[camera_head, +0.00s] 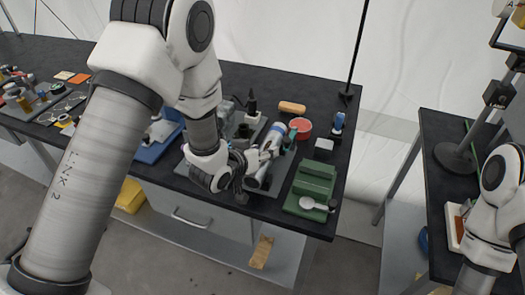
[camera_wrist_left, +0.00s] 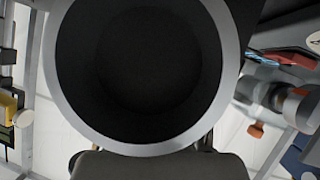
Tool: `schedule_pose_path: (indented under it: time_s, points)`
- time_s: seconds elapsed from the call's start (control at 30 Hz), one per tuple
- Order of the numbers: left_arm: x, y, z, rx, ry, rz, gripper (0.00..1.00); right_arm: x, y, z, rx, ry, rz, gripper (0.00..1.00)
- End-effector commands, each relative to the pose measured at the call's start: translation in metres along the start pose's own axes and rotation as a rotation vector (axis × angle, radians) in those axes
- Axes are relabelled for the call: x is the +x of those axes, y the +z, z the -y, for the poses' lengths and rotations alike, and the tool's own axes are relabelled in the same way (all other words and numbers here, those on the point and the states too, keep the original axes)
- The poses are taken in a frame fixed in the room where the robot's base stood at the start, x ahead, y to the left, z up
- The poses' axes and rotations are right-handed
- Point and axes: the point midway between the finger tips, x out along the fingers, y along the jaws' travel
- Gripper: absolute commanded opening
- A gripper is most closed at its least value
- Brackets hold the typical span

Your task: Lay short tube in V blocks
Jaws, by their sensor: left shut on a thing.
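A short tube (camera_head: 260,175), pale with a blue band near its far end, stands out at the middle of the bench in the head view. My left gripper (camera_head: 267,153) is shut on it from the left side. In the left wrist view the open end of the tube (camera_wrist_left: 137,149) fills most of the picture, with a grey rim and dark bore. The V blocks cannot be made out clearly; a grey plate lies under the tube, and I cannot tell whether the tube touches any support. My right gripper is not in view; only part of my right arm shows at the right edge.
A green tray with a stepped block (camera_head: 313,178) and a white round piece (camera_head: 308,203) lies right of the tube. A blue tray (camera_head: 152,152) lies left.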

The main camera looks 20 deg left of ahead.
Motion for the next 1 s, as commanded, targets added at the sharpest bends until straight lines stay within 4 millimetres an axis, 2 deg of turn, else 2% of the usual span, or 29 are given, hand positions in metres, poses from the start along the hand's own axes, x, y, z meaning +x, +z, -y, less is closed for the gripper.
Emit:
schedule_pose_path:
  time_s: [0.5, 0.53, 0.6, 0.9, 1.0]
  points:
    - [0.0024, 0.0037, 0.0013, 0.000, 0.001, -0.002, 0.00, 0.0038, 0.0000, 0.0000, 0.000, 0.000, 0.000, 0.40]
    - [0.0023, 0.0036, 0.0013, 0.000, 0.001, -0.002, 0.55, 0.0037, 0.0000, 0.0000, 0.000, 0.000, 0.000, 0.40]
    - [0.0021, 0.0032, 0.0012, 0.000, 0.000, -0.002, 0.80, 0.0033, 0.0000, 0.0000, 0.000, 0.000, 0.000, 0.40]
    - [0.0018, 0.0044, 0.0015, 0.000, 0.000, 0.001, 0.81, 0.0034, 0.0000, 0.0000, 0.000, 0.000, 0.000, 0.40]
    - [-0.0044, 0.0037, 0.0016, -0.001, -0.001, 0.000, 0.81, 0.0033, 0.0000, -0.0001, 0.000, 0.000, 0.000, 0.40]
